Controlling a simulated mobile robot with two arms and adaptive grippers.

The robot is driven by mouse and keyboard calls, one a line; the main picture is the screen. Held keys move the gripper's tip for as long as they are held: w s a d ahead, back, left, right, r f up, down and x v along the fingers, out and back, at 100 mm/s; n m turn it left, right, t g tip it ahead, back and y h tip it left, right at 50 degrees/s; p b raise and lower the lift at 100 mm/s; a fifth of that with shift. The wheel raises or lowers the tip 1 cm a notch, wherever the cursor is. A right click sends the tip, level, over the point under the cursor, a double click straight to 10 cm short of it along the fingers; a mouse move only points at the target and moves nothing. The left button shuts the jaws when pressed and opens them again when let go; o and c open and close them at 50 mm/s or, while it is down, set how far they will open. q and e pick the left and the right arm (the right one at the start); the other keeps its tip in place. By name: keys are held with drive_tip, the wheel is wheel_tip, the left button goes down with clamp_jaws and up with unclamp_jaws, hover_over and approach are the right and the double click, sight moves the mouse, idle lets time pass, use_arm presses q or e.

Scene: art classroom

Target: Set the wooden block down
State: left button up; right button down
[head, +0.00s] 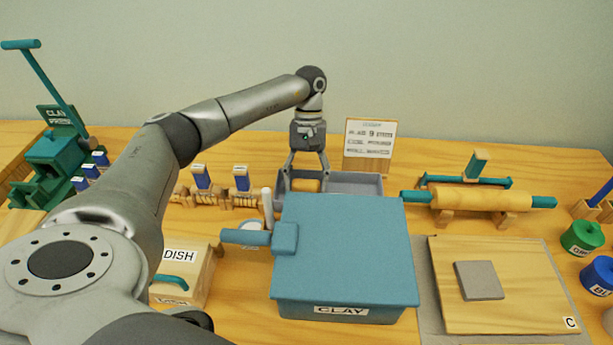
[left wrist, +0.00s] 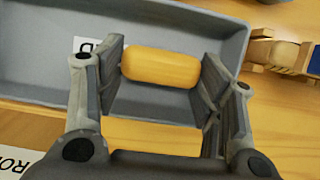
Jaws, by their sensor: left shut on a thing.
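The wooden block (left wrist: 160,70) is a yellow, round-edged piece, held lengthwise between the two fingers of my left gripper (left wrist: 163,82) in the left wrist view. In the head view the left gripper (head: 306,172) points down at the left part of a grey tray (head: 356,179), with the block (head: 307,186) low between its fingertips. The tray wall (left wrist: 45,85) shows behind the block in the left wrist view. I cannot tell whether the block touches the tray floor. The right gripper is not in view.
A blue clay box (head: 345,245) stands close in front of the tray and hides its front. A sign (head: 368,140) stands behind. A rolling pin (head: 480,199) rests at the right, and a wooden rack with blue tags (head: 222,197) is at the left.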

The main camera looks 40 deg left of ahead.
use_arm(q)
drive_tip(key=shift+f, duration=0.15)
drive_tip(key=o, duration=0.9)
drive_tip(key=shift+r, duration=0.25)
drive_tip(key=shift+b+v, duration=0.3)
drive_tip(key=shift+v, duration=5.7)
